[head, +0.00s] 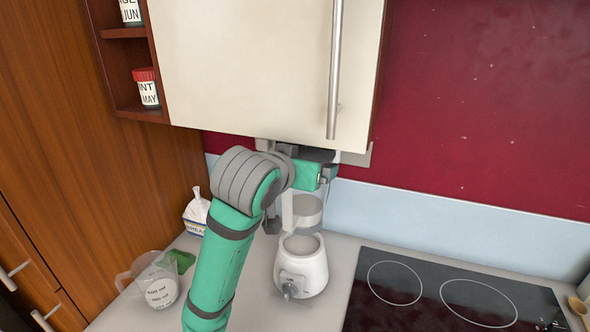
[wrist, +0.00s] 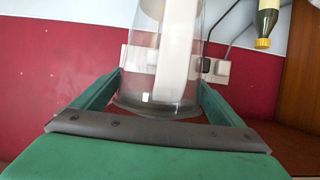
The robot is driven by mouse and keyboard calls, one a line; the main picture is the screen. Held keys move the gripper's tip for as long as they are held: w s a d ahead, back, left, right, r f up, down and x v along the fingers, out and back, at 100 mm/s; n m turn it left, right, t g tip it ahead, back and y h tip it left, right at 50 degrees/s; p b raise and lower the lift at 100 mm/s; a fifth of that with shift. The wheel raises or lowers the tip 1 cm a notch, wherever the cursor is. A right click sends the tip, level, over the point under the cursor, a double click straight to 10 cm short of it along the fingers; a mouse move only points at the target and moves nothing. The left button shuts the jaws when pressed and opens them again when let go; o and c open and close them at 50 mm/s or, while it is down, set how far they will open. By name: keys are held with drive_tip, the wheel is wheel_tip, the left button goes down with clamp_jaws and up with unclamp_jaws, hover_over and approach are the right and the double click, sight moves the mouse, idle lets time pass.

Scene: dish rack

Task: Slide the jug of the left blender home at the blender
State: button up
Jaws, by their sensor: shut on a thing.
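The blender base (head: 301,266) is a white, rounded body with a knob at its front, standing on the counter. The clear jug (head: 307,212) with a white handle is above the base and seems upright. I cannot tell whether its lower end touches the base. My gripper (head: 312,178) is at the jug's upper part, under the cabinet, and its fingertips are hard to make out there. In the wrist view, the two green fingers of my gripper (wrist: 160,80) are shut on the jug (wrist: 182,85), one on each side.
A cream cabinet (head: 255,65) hangs low over my gripper. A black hob (head: 440,300) lies to the right. A bottle (wrist: 266,22) shows in the wrist view.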

sight(301, 197)
drive_tip(key=shift+w+a+r, duration=0.2)
drive_tip(key=shift+w+r, duration=0.05)
drive_tip(key=shift+r, duration=0.1)
drive_tip(key=shift+r+t, duration=0.1)
drive_tip(key=shift+t, duration=0.2)
wheel_tip(301, 197, down, 5)
drive_tip(key=shift+s, duration=0.15)
idle(0.4)
drive_tip(key=shift+a, duration=0.1)
